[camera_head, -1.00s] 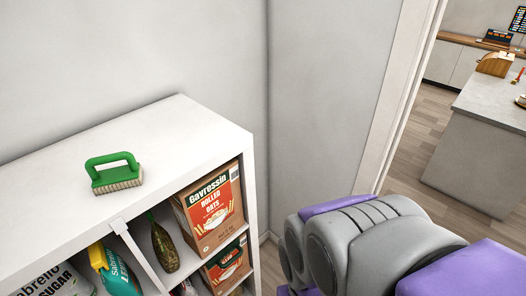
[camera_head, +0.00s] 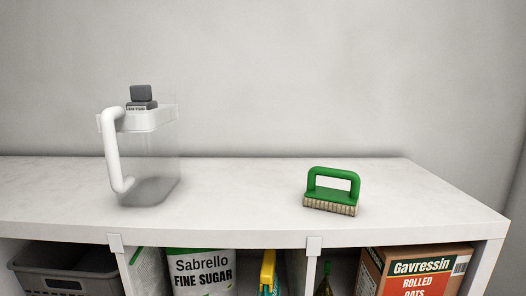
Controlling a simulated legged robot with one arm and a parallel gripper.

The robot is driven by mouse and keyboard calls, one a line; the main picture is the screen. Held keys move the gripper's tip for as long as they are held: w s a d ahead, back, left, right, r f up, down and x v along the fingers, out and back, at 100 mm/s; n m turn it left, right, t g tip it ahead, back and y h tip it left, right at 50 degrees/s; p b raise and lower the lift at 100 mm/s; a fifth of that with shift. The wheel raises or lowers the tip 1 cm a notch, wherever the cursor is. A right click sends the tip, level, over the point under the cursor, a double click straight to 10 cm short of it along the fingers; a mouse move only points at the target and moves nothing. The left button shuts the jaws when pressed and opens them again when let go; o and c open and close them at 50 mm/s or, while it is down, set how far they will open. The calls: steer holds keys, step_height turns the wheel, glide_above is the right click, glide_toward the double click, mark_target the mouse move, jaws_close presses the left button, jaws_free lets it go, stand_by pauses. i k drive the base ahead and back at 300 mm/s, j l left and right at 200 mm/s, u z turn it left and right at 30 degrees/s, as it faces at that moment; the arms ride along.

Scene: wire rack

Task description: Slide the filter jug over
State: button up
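The filter jug (camera_head: 152,150) stands upright on the white shelf top (camera_head: 240,190), left of centre. It has a clear body, a white handle on its left side and a dark grey cap on top. A green scrubbing brush (camera_head: 333,192) stands to its right with a wide gap between them. My gripper is not in view, and nothing is seen touching the jug.
The shelf top is clear between the jug and the brush, and right of the brush up to its right edge. A grey wall (camera_head: 300,80) is behind. Below are a grey basket (camera_head: 66,272), a sugar bag (camera_head: 200,272) and an oats box (camera_head: 415,272).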

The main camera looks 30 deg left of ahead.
mark_target(140, 137)
steer(key=k+l+u, duration=0.1)
steer(key=u, duration=1.95)
steer(key=l, duration=0.25)
steer(key=i+u, duration=0.05)
